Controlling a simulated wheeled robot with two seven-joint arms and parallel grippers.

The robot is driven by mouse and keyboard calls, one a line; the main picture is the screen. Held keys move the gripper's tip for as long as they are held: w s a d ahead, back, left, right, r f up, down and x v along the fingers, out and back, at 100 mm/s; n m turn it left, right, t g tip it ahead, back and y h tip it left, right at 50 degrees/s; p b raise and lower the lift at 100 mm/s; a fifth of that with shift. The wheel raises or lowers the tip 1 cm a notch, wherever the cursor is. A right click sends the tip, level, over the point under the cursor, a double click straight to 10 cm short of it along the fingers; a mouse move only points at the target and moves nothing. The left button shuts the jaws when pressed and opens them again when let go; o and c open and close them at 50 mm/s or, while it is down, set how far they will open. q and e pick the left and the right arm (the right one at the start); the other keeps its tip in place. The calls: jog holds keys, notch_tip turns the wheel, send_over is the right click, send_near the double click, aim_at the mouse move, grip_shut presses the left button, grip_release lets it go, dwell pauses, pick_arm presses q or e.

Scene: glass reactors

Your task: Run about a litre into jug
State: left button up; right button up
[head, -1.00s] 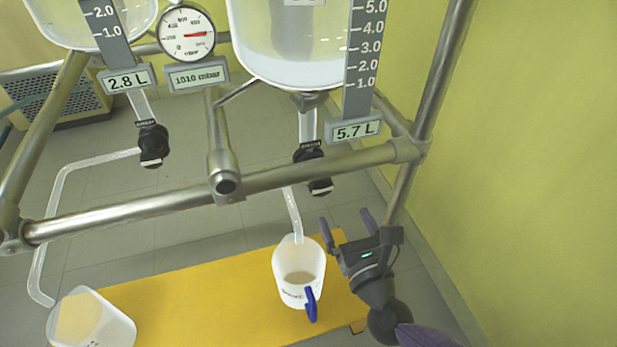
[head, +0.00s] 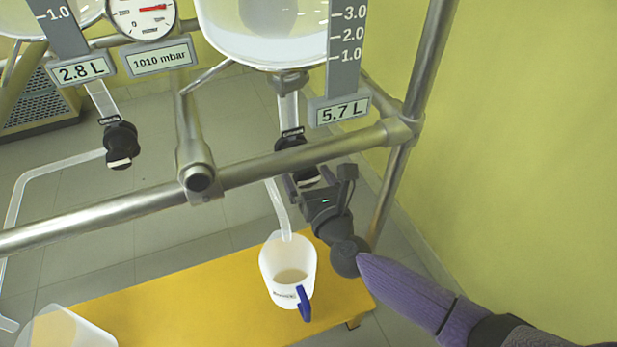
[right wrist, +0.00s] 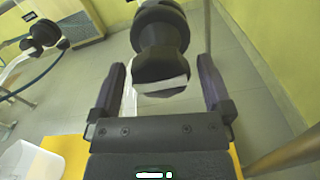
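The jug (head: 286,268) is a white cup with a blue handle, standing upright on the yellow bench with some pale liquid in its bottom. A clear outlet tube (head: 279,208) comes down into its mouth from the right reactor (head: 270,40), whose label reads 5.7 L. The black drain valve (right wrist: 160,50) on that tube shows in the right wrist view between the two fingers of my right gripper (right wrist: 160,90). The fingers are apart, with a visible gap on each side of the valve knob. In the head view my right gripper (head: 300,185) partly covers the valve. My left gripper is not in view.
A metal frame bar (head: 270,170) runs across in front of the valves. The pressure gauge box reads 1010 mbar (head: 160,60).

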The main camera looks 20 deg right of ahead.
jog(key=c, duration=1.1)
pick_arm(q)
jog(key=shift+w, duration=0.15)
pick_arm(e)
jog(key=shift+c, duration=0.2)
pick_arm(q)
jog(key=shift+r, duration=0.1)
